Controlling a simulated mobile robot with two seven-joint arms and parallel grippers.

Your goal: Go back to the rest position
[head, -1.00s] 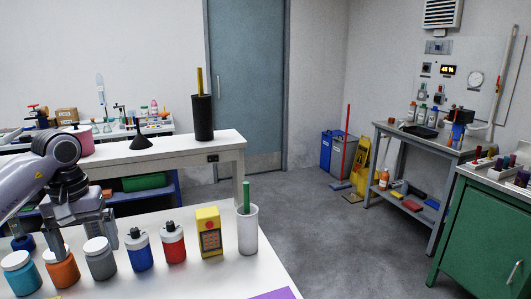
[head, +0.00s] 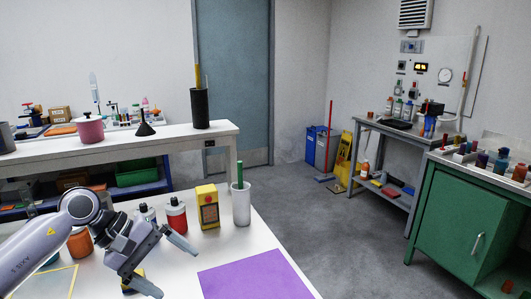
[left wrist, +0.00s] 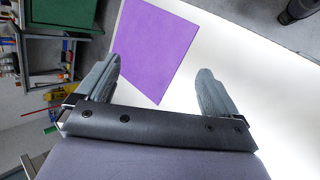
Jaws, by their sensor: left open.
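My left gripper (head: 175,270) is open and empty above the white front table, its fingers pointing right and toward the purple mat (head: 257,277). In the left wrist view the gripper's two fingers (left wrist: 156,82) stand wide apart with nothing between them, and the purple mat (left wrist: 157,45) lies beyond them. My left arm covers part of the bottle row. An orange bottle (head: 80,243) shows behind the arm, and a red bottle (head: 176,217) stands beyond the gripper. My right gripper is not in view.
A yellow box (head: 207,207) and a white cup (head: 242,208) with a green stick stand at the table's back right. A long bench (head: 150,146) lies behind. A green cabinet (head: 462,225) stands at the right. The floor between is clear.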

